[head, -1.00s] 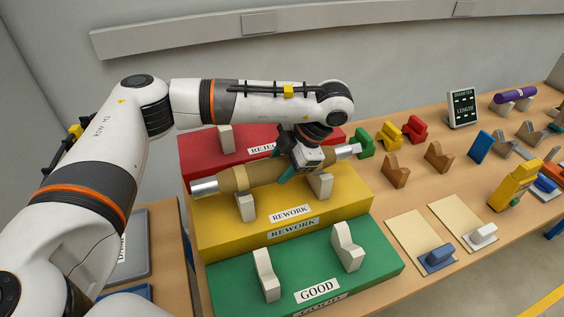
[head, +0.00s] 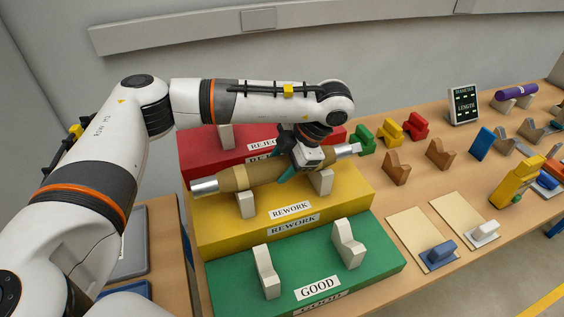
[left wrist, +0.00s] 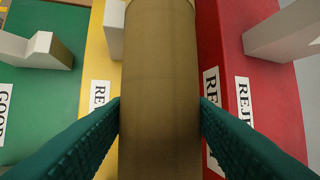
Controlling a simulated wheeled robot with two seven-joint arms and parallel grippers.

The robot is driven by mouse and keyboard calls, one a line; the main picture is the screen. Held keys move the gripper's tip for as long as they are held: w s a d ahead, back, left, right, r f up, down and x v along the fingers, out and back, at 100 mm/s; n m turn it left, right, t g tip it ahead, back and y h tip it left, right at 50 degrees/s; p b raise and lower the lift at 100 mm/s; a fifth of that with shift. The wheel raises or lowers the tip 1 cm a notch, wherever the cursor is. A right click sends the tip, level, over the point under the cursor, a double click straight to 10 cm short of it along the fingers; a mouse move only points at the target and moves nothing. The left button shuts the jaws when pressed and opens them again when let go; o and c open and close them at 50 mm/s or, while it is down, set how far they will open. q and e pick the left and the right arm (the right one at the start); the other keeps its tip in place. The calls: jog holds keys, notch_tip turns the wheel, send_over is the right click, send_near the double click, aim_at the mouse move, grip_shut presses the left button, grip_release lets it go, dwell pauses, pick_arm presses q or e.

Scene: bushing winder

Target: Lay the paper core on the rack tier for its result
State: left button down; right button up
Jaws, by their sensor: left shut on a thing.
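The paper core (head: 236,177) is a brown tube with silver metal ends, lying lengthwise over the yellow REWORK tier (head: 342,199) of the rack. It is at the two white cradles of that tier, the left cradle (head: 246,205) and the right cradle (head: 322,183); I cannot tell whether it rests fully in them. My left gripper (head: 290,165) is shut on the core from above, near its middle. In the left wrist view the teal fingers press both sides of the core (left wrist: 160,90). My right gripper is not in view.
The green GOOD tier (head: 318,262) in front has two empty white cradles. The red REJECT tier (head: 200,150) is behind. Coloured blocks, a diameter and length display (head: 463,106), a purple roll (head: 515,94) and two pale mats (head: 420,237) stand on the table at right.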

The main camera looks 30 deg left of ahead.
pick_arm(q)
jog(key=c, duration=0.6)
grip_release()
jog(key=shift+f, duration=0.1)
jog(key=b+v, duration=0.1)
jog(key=v, duration=1.1)
jog(key=shift+d+b, duration=0.15)
jog(key=shift+b, duration=0.25)
